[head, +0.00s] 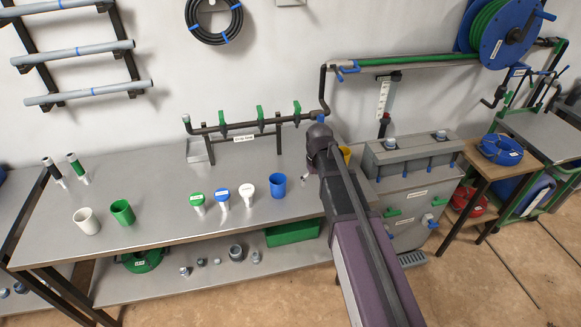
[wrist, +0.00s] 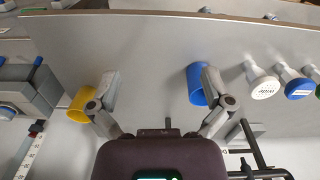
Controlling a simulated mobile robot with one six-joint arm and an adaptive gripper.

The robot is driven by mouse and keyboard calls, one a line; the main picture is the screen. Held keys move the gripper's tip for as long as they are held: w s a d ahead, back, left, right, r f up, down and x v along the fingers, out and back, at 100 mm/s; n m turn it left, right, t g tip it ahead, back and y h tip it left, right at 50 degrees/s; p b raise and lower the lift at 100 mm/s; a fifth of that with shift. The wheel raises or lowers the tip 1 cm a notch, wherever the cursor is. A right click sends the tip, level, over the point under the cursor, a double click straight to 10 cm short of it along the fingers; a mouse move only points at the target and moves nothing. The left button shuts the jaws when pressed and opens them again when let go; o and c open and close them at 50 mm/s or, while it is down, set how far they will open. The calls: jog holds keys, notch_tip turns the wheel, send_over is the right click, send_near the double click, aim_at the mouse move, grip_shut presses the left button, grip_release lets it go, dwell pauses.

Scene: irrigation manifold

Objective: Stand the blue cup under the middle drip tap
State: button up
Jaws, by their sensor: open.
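The blue cup (head: 278,186) stands upright on the metal bench, left of my arm. The drip line along the back of the bench carries three green taps. The middle drip tap (head: 259,113) is behind and left of the blue cup, and no cup stands below it.
A yellow cup (head: 347,152) is partly hidden behind my arm; in the wrist view it is by the left-hand finger. White-, blue- and green-topped pieces stand left of the blue cup. A white cup (head: 87,221) and a green cup (head: 122,212) stand farther left.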

jog(key=s+d+m, duration=0.4)
jog(key=s+d, duration=0.7)
jog(key=s, duration=0.4)
jog(key=shift+s+d, duration=0.25)
jog(key=shift+d, duration=0.15)
